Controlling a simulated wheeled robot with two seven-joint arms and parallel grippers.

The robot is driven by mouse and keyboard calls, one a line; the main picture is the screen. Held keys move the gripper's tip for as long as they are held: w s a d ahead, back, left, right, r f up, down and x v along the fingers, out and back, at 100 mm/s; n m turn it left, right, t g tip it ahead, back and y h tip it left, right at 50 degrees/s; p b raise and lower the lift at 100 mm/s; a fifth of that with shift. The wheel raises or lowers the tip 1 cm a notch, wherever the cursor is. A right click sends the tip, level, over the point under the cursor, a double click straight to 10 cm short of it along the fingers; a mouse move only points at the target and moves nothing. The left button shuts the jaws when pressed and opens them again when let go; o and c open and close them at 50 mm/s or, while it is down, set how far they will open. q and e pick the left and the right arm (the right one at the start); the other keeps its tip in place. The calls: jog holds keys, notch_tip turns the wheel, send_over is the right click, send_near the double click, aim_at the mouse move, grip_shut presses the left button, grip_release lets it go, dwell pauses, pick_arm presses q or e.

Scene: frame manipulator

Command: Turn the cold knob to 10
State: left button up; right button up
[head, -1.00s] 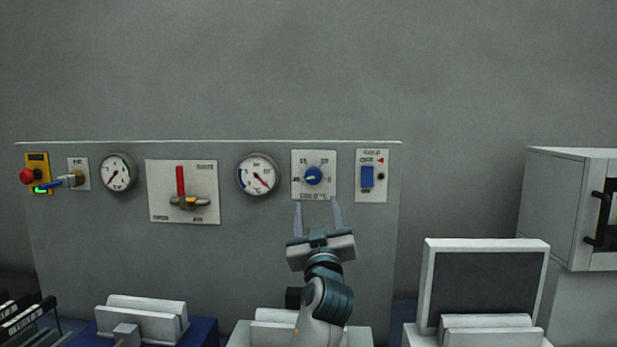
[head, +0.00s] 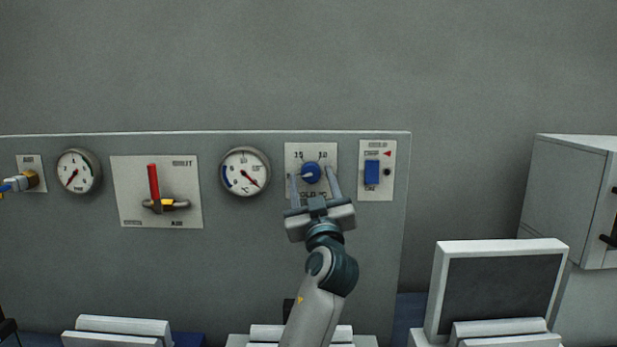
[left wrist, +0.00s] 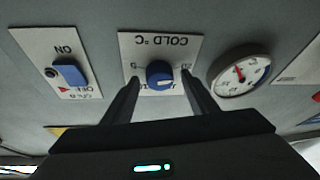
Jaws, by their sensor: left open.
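The cold knob (head: 311,172) is a round blue knob with a pale pointer on a white plate (head: 328,153) marked with numbers. In the left wrist view the knob (left wrist: 159,75) shows between the fingers, upside down, with visible gaps on both sides. I cannot tell whether the fingertips reach its depth. The plate's lower lettering is partly hidden by the gripper. My right gripper is not in view.
A blue switch (head: 371,172) on its own plate is just right of the knob. A round gauge (head: 245,172) is to its left, then a red-handled valve (head: 154,183). A dark-faced screen (head: 500,290) and a grey cabinet (head: 562,200) stand at right.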

pick_arm(q)
jog(key=c, duration=1.1)
jog(key=shift+o, duration=0.2)
